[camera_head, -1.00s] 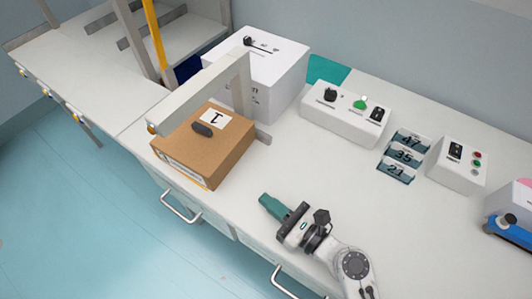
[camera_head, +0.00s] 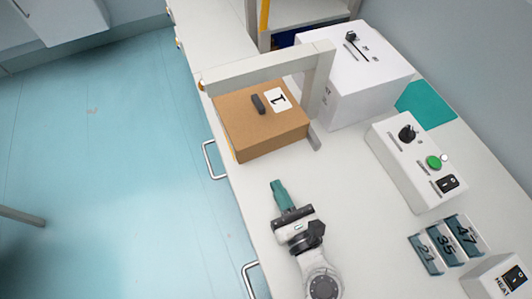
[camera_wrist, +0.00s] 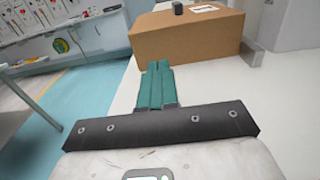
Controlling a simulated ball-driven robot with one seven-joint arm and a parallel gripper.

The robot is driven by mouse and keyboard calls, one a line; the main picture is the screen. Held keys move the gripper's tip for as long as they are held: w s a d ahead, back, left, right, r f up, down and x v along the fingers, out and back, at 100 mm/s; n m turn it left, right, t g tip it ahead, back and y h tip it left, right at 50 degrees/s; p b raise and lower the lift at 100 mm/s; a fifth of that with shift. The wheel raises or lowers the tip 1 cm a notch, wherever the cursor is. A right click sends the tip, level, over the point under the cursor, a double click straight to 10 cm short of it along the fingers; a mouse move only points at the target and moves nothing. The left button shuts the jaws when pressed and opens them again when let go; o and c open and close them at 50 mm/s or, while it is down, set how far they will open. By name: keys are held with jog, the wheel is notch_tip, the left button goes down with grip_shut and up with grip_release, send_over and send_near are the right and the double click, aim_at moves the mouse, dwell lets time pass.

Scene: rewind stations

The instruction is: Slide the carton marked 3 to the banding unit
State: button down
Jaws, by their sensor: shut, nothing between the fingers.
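A brown carton (camera_head: 262,130) with a white label reading 1 and a dark grip on top sits on the bench under a pale arch (camera_head: 262,70). No carton marked 3 shows. My gripper (camera_head: 278,186) is shut and empty, its teal fingers pointing at the carton from the near side with a gap between. In the wrist view the shut fingers (camera_wrist: 156,84) lie in front of the carton (camera_wrist: 190,38), whose number cannot be read there.
A control box (camera_head: 415,160) with a knob and green button, number tiles (camera_head: 448,244) and a heat box (camera_head: 500,278) stand to the right. The bench (camera_head: 350,215) between them and my gripper is clear.

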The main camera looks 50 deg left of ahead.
aim_at(257, 147)
jog(key=p+x, duration=0.1)
jog(key=x, duration=0.9)
jog(key=shift+s, duration=0.1)
jog(key=shift+x, duration=1.05)
